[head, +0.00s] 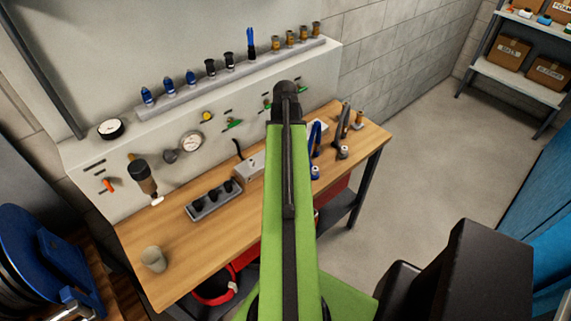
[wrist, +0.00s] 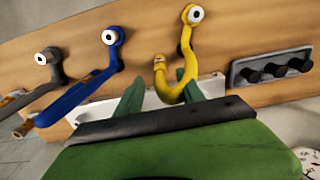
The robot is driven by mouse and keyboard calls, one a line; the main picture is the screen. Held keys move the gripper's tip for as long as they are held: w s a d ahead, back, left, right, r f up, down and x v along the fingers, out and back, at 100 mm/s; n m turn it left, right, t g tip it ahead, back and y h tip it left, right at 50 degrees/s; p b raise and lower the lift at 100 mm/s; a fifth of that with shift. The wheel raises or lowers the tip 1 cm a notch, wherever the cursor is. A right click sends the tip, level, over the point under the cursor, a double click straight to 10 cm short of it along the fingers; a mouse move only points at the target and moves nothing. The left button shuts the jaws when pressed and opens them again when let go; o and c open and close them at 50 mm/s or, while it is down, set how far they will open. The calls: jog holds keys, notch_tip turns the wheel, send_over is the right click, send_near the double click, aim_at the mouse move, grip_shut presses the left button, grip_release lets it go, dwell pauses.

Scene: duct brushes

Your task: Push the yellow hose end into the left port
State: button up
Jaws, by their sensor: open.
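The yellow hose (wrist: 188,66) shows in the wrist view as a hooked tube running from a stand with a white, dark-centred disc. Its tan-ringed free end (wrist: 159,63) points toward the top of the picture. My gripper (wrist: 160,84) is open, with two green fingers. The hose's bend lies between or close to them; I cannot tell whether they touch. A whitish box (wrist: 210,84) lies behind the fingers and shows left of my arm in the head view (head: 249,167). I cannot make out the left port. My arm hides the yellow hose in the head view.
A blue hose (wrist: 78,97) and a grey hose (wrist: 30,97) stand left of the yellow one in the wrist view. A dark rack with black plugs (wrist: 271,68) lies to its right. A cup (head: 153,259) stands on the wooden bench (head: 190,248).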

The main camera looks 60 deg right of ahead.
notch_tip(320, 180, down, 9)
jog(key=b, duration=0.8)
jog(key=shift+r, duration=0.2)
grip_shut()
dwell(0.4)
jog(key=shift+r, duration=0.1)
dwell(1.1)
jog(key=shift+r+p, duration=3)
jog(key=shift+p, duration=0.05)
jog(key=shift+f, duration=0.3)
jog(key=shift+r, duration=0.15)
